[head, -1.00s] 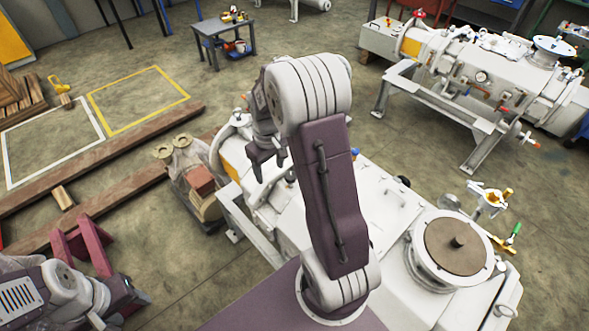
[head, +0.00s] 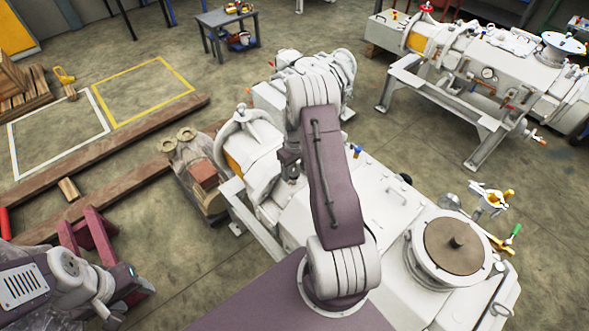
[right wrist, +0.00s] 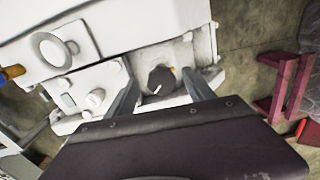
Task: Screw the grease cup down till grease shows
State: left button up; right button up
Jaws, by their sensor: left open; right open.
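A dark round knob-like cap (right wrist: 160,80) with a small orange mark sits on the white machine in the right wrist view. It looks like the grease cup, but I cannot tell for sure, and no grease can be made out. My right gripper (right wrist: 163,97) is open, with one finger on each side of the cap in the picture; I cannot tell how far off it is. In the head view my right gripper (head: 289,170) hangs over the near white machine (head: 385,205), and the cap is not discernible there. My left gripper (head: 135,290) is at the lower left, away from the machine.
A dark red stand (head: 90,235) and wooden beams (head: 110,165) lie left of the machine. A brown-topped round flange (head: 452,248) is at its right end. A second white machine (head: 480,75) and a small grey table (head: 228,20) stand farther back.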

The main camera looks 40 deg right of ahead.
jog(key=shift+a+f, duration=0.1)
jog(key=shift+f, duration=0.1)
grip_shut()
jog(key=shift+m, duration=0.3)
